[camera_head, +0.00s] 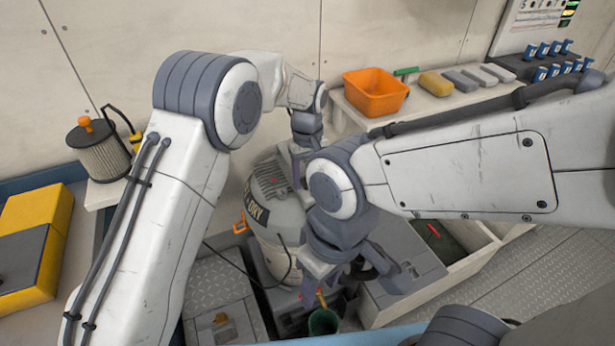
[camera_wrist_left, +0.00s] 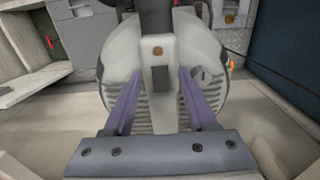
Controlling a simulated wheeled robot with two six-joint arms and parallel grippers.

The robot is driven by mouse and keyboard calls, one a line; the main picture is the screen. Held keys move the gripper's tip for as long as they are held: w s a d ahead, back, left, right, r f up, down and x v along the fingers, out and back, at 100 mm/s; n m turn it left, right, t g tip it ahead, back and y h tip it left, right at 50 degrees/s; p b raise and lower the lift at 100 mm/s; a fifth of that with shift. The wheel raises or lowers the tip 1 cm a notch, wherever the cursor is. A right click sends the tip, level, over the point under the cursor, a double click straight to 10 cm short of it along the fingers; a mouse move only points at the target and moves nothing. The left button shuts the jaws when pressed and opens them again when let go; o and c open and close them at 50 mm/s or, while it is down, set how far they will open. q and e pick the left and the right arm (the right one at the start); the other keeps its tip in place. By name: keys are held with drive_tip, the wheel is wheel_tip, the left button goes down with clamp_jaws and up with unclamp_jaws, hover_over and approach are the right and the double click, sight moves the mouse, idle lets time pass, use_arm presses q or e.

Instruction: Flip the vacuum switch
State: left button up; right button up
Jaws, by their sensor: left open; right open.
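The vacuum (camera_head: 272,215) is a light grey drum with a "DRY" label and a grey vented top, standing in the middle of the head view. My left gripper (camera_head: 294,172) is open beside its top, partly hidden by my right arm. In the left wrist view, the vacuum's pale vented top (camera_wrist_left: 196,55) fills the middle. It bears a dark upright rectangle that looks like the switch (camera_wrist_left: 161,80), below a small round brown knob. The purple fingers of my left gripper (camera_wrist_left: 160,88) are apart on either side of this rectangle; contact cannot be told. My right gripper (camera_head: 320,282) is open in front of the vacuum.
A green cup (camera_head: 323,322) stands below my right gripper. An orange bin (camera_head: 375,92) and several blocks sit on the back shelf. A filter canister (camera_head: 98,150) and a yellow case (camera_head: 35,240) are at the left. An open compartment (camera_head: 450,245) lies to the right.

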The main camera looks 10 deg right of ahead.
use_arm(q)
clamp_jaws()
drive_tip(key=shift+r+p, duration=0.15)
drive_tip(key=shift+p, duration=0.25)
drive_tip(key=g+p, duration=0.1)
drive_tip(key=p, duration=0.2)
drive_tip(key=w+g+h+p, duration=0.1)
drive_tip(key=p, duration=0.2)
drive_tip(key=shift+a+r+g+p, duration=0.15)
drive_tip(key=shift+g+p, duration=0.25)
drive_tip(key=shift+w+f+g, duration=0.2)
drive_tip(key=shift+f+g, duration=0.05)
drive_tip(key=shift+g, duration=0.65)
drive_tip(key=shift+h, duration=0.3)
unclamp_jaws()
drive_tip(key=shift+a, duration=0.1)
